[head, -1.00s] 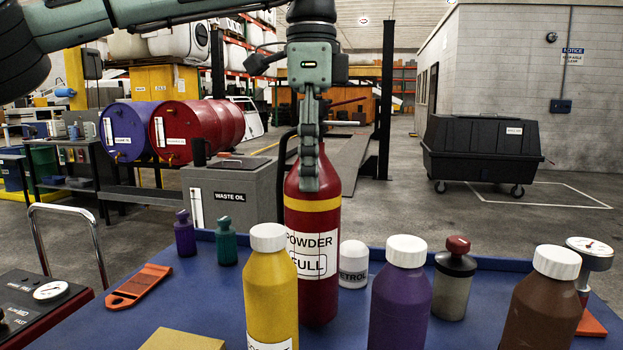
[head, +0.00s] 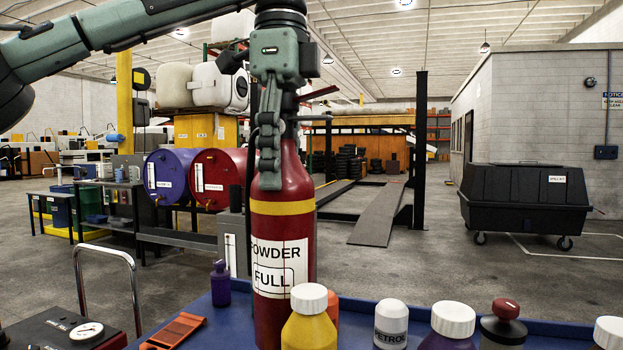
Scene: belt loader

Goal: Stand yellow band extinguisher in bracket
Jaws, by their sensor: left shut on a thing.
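The red extinguisher (head: 282,255) with a yellow band and a label reading POWDER FULL stands upright in the head view, left of the middle. My left gripper (head: 270,170) is shut on its top from above, fingers at the neck and shoulder. The yellow bottle in front and the picture's lower edge hide its base, so I cannot tell whether it touches the blue table. No bracket can be made out. My right gripper is not in view.
The blue table (head: 385,308) carries a yellow bottle (head: 309,325), purple bottle (head: 450,330), white PETROL bottle (head: 391,326), small purple bottle (head: 220,284) and orange tool (head: 178,331). Open floor lies beyond.

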